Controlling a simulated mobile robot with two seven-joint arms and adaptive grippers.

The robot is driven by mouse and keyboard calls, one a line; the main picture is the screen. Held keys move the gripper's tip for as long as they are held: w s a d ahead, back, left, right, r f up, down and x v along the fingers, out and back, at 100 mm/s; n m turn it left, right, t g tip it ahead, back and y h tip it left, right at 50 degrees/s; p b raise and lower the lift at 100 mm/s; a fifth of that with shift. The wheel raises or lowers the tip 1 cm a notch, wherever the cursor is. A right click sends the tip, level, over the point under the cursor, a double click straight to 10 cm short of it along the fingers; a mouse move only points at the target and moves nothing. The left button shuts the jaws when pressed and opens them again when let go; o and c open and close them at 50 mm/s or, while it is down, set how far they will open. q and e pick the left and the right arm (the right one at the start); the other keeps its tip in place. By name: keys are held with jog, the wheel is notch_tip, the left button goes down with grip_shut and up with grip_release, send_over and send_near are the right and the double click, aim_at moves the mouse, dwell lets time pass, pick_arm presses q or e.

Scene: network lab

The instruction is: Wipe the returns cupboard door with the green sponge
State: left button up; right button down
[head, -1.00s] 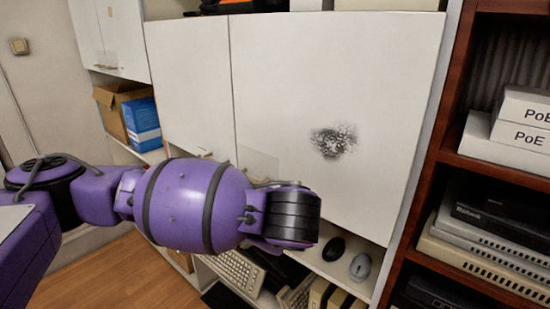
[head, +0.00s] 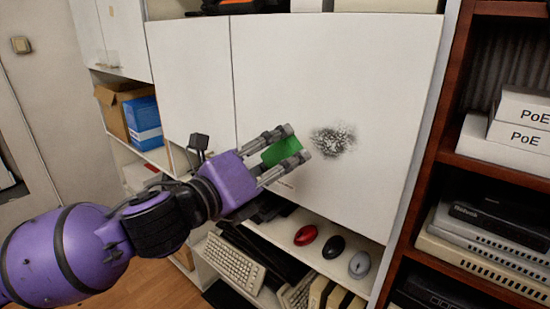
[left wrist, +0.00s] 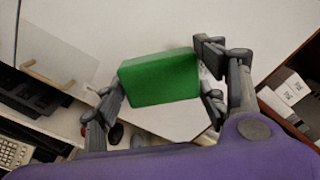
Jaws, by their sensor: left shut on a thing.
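The returns cupboard door (head: 365,75) is a large white panel with a dark, speckled smudge (head: 333,140) near its middle. My left gripper (head: 290,142) is shut on the green sponge (head: 281,151), just left of the smudge and in front of the door. In the left wrist view the green sponge (left wrist: 160,80) sits between both fingers, with the white door behind it. I cannot tell whether the sponge touches the door. My right gripper is not in view.
A brown bookcase (head: 425,170) with PoE boxes (head: 520,137) stands at the right.

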aim_at(310, 139)
pick_arm(q)
jog(key=shift+w+d+f, duration=0.1)
jog(key=shift+w+d, duration=0.3)
jog(key=shift+w, duration=0.15)
jog(key=b+x, duration=0.1)
jog(key=x, duration=0.1)
jog(key=shift+w+d, duration=0.2)
jog(key=shift+w, duration=0.15)
jog(key=shift+b+x, duration=0.3)
jog(key=shift+x, duration=0.6)
jog(key=shift+w+d, duration=0.35)
jog(key=shift+w, duration=0.05)
jog(key=shift+w+d, duration=0.25)
